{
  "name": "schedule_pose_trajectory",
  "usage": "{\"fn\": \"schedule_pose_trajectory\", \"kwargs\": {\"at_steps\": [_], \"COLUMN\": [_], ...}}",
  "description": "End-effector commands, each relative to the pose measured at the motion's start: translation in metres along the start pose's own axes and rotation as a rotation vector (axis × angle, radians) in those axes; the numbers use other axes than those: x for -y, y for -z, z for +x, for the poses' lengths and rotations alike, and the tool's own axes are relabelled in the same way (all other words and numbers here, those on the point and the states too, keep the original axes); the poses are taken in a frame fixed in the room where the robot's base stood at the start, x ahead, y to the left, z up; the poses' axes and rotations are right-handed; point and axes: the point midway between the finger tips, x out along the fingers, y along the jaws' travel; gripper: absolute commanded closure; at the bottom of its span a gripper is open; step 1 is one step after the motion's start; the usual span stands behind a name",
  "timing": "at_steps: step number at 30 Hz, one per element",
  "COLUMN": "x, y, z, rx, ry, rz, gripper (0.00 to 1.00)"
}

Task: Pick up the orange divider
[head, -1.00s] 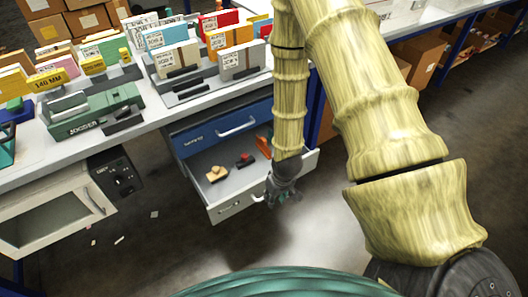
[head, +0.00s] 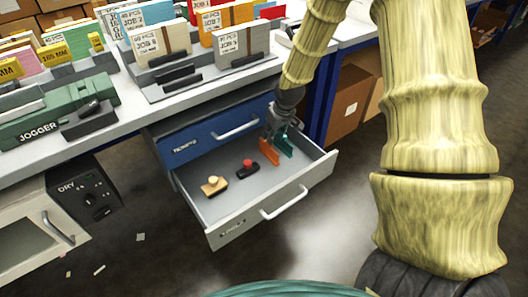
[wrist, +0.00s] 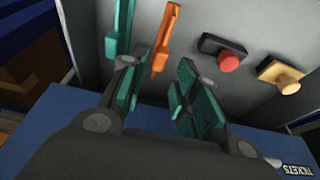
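The orange divider (head: 269,152) stands in the open lower drawer (head: 228,205), near its right end. A teal divider (head: 285,143) stands beside it to the right. My gripper (head: 277,132) is above and behind them at the drawer's rear edge. In the wrist view my gripper (wrist: 160,98) is open, its teal-padded fingers spread apart. The orange divider (wrist: 163,42) shows beyond the gap between the fingertips, closer to the left finger. The teal divider (wrist: 119,32) is beyond the left finger. I see no contact with the orange divider.
A red-knobbed stamp (head: 248,168) and a wooden-knobbed stamp (head: 214,186) lie in the drawer left of the dividers. The shut blue drawer (head: 215,135) is just above. The worktop holds a green jogger (head: 50,120) and racks of folders.

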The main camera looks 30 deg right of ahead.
Motion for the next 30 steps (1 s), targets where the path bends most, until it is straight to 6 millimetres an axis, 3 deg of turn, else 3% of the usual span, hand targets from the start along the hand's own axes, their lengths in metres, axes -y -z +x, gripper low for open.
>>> {"fn": "schedule_pose_trajectory", "kwargs": {"at_steps": [12, 20, 30], "x": [-0.001, 0.001, 0.002], "y": [-0.002, 0.001, 0.004], "z": [0.047, 0.062, 0.103], "rx": [0.002, 0.001, 0.0], "ry": [-0.001, 0.0, -0.001], "rz": [0.001, -0.001, -0.001], "gripper": [0.7, 0.7, 0.7]}}
